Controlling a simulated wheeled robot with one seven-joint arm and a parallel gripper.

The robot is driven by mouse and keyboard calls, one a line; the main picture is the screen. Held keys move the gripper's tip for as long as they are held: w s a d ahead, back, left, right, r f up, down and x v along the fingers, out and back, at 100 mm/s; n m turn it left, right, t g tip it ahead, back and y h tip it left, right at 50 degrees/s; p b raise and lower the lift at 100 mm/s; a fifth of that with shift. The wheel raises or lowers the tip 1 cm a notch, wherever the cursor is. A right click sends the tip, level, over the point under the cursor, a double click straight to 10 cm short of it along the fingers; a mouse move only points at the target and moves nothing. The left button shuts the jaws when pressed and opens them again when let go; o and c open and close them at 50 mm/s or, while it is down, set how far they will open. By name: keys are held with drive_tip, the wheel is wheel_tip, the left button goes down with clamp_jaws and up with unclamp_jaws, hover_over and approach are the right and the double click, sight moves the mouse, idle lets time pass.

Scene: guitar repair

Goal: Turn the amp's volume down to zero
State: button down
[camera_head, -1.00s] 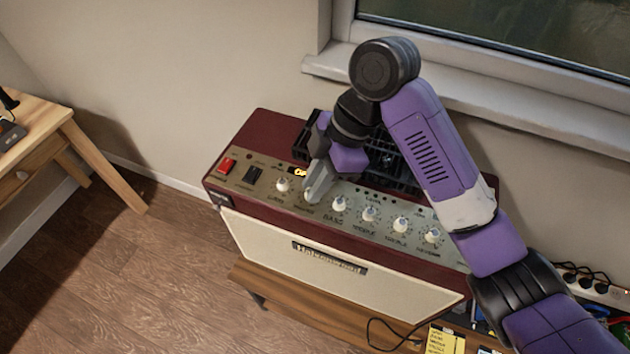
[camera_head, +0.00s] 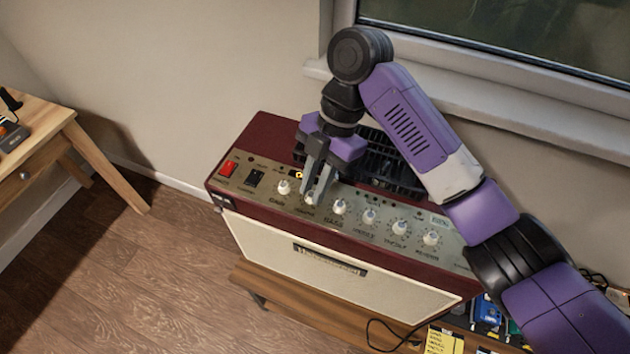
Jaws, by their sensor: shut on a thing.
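The amp (camera_head: 262,131) is dark red with a cream front and a metal control panel (camera_head: 262,203) on its sloping top. A row of white knobs runs along the panel. My gripper (camera_head: 315,197) points down at the panel and is shut on the second knob from the left (camera_head: 310,199), with one finger on each side of it. The fingers partly hide this knob, and its pointer and scale cannot be read. The lettering below it looks like the volume label but is blurred. The leftmost knob (camera_head: 283,187) and the third knob (camera_head: 340,207) stand free on either side.
A red switch (camera_head: 228,169) and a black switch (camera_head: 254,178) sit at the panel's left end. The amp rests on a low wooden stand (camera_head: 290,308). A window sill (camera_head: 480,115) is behind my arm. A wooden table (camera_head: 42,130) stands at left.

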drive_tip(key=shift+n, duration=0.6)
drive_tip(key=shift+h, duration=0.3)
drive_tip(key=c, duration=1.3)
unclamp_jaws()
drive_tip(key=v, duration=0.7)
drive_tip(key=shift+w+d+r, duration=0.1)
drive_tip(key=shift+w+r, duration=0.2)
drive_tip(key=shift+r, duration=0.05)
